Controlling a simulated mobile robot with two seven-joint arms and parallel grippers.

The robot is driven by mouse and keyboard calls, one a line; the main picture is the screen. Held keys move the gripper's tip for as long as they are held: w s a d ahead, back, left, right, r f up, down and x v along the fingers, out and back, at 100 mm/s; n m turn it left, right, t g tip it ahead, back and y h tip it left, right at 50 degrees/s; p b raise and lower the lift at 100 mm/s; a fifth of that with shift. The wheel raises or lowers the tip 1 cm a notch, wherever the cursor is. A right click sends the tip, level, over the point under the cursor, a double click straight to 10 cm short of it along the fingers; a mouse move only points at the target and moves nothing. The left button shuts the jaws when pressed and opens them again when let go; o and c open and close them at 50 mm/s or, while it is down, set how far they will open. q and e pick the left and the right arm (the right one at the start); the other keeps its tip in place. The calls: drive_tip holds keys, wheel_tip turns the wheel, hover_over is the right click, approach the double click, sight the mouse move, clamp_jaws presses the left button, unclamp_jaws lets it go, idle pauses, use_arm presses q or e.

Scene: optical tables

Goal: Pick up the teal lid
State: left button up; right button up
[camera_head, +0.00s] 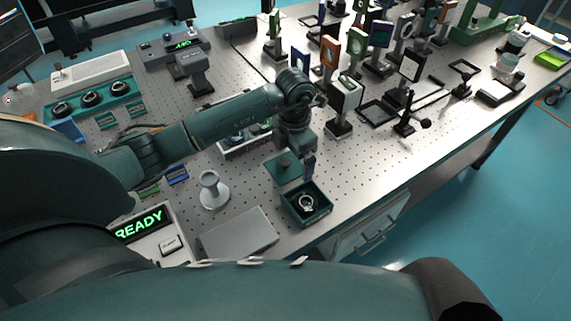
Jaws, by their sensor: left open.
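The teal lid (279,171) is a flat square plate with a knob-like part on top. It lies on the perforated optical table, just behind an open teal box (318,215). A round metal-and-white item (306,202) sits inside the box. My left gripper (298,164) is open and points down at the lid's right side. One dark finger shows beside the lid's right edge; the other is hard to make out. I cannot tell whether the fingers touch the lid. My right gripper is not in view.
A grey flat plate (239,233) and a pale round-based stand (213,192) are left of the box. A READY display unit (148,236) is at lower left. Several optic mounts crowd the back right. Bare table (352,179) lies right of the box, up to the front edge.

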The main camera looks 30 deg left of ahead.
use_arm(q)
drive_tip(key=shift+c, duration=0.6)
drive_tip(key=c, duration=1)
drive_tip(key=shift+o, duration=0.2)
